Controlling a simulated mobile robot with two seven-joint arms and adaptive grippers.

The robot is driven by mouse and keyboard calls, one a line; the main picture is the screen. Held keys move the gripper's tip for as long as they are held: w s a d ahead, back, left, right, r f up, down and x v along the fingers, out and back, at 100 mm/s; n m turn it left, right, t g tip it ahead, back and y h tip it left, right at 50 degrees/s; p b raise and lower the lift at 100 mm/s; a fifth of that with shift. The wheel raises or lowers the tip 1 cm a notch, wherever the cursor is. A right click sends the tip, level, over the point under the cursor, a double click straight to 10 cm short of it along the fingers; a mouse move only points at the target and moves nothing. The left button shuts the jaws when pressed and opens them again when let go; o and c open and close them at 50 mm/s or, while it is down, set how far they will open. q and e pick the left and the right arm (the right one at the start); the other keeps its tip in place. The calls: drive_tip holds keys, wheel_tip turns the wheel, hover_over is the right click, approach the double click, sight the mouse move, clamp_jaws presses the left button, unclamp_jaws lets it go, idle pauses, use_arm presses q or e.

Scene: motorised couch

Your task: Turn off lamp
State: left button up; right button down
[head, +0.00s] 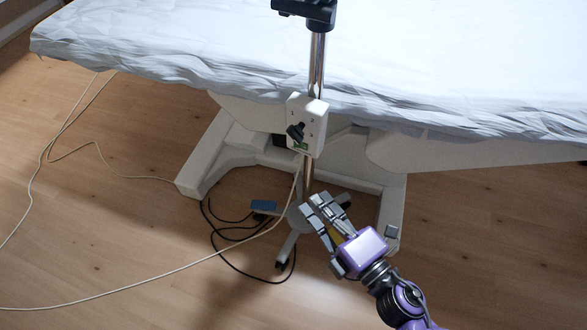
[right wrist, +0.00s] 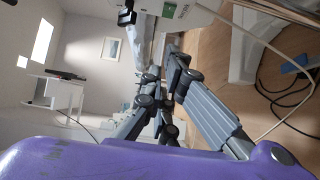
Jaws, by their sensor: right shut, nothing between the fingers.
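The lamp's white control box (head: 307,124) is fixed on an upright metal pole (head: 317,68) in front of the couch. A black rotary knob (head: 296,132) sits on its front, with small numbers around it and a green label below. The lamp's head is outside the picture. My right gripper (head: 325,204) is below the box, near the foot of the pole, apart from the knob. It is shut and empty. In the right wrist view, the gripper (right wrist: 170,72) points toward the room, and part of the white box (right wrist: 186,12) shows at the top. My left gripper is not in view.
The couch with a wrinkled white sheet (head: 200,45) stands behind the pole, on a white base (head: 213,155). A blue pedal (head: 263,205), black cables and a pale cord (head: 150,290) lie on the wooden floor. Floor at the left is mostly clear.

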sight(301, 146)
drive_tip(key=shift+a+n, duration=0.2)
drive_tip(key=shift+n, duration=0.1)
drive_tip(key=w+d+x, duration=0.1)
drive_tip(key=d+x, duration=0.1)
drive_tip(key=x, duration=1.1)
drive_tip(key=shift+w+d, duration=0.2)
drive_tip(key=shift+w, duration=0.1)
